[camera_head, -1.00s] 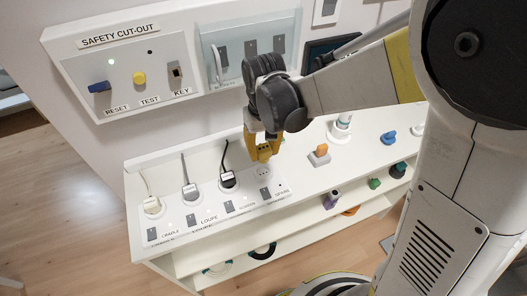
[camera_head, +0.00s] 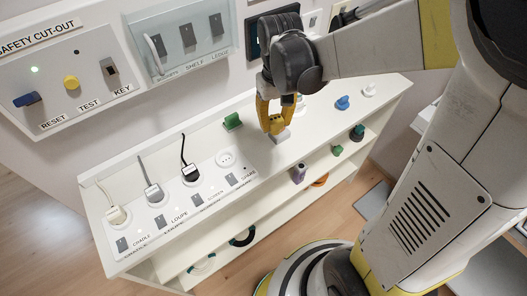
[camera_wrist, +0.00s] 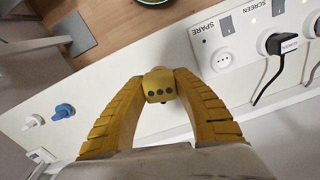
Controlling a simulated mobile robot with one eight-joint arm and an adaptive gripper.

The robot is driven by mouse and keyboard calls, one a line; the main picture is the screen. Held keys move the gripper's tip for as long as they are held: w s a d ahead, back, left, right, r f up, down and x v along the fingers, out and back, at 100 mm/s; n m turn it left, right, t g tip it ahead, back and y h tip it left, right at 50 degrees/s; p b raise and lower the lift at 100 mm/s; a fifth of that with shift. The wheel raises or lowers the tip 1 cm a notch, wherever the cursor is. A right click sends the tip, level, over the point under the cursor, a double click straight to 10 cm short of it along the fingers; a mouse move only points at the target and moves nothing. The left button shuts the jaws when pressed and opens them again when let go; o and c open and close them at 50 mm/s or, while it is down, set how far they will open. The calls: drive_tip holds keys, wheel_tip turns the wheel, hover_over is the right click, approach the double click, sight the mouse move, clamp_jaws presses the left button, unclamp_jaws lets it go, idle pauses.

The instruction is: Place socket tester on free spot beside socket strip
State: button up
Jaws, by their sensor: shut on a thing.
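My gripper (camera_head: 275,127) has yellow fingers shut on the socket tester, a small yellow block (camera_wrist: 159,85) with several dark dots on its face in the wrist view. In the head view the fingers largely hide it. The gripper is over the white counter, right of the socket strip (camera_head: 178,205). The strip's spare socket (camera_head: 226,158) is empty. I cannot tell whether the tester touches the block or the counter.
Black (camera_head: 190,173), grey and white plugs with cables fill the strip's other sockets. A green piece (camera_head: 232,121) stands behind it. A blue piece (camera_head: 342,102) and a white one (camera_head: 369,90) stand farther right. Bare counter (camera_head: 318,112) lies between the gripper and the blue piece.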

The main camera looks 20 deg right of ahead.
drive_tip(key=s+d+f+m+b, duration=0.15)
drive_tip(key=s+d, duration=0.25)
drive_tip(key=d, duration=0.5)
drive_tip(key=b, duration=0.4)
hover_over(269, 152)
wheel_tip(269, 152, down, 7)
drive_tip(key=shift+a+r, duration=0.1)
drive_tip(key=shift+r, duration=0.1)
drive_tip(key=shift+f+b, duration=1)
drive_tip(key=shift+f, duration=0.9)
drive_tip(key=shift+s, duration=0.1)
drive_tip(key=shift+f, duration=0.2)
drive_tip(key=o, duration=1)
drive_tip(key=shift+o, duration=0.3)
drive_tip(key=shift+r, duration=0.1)
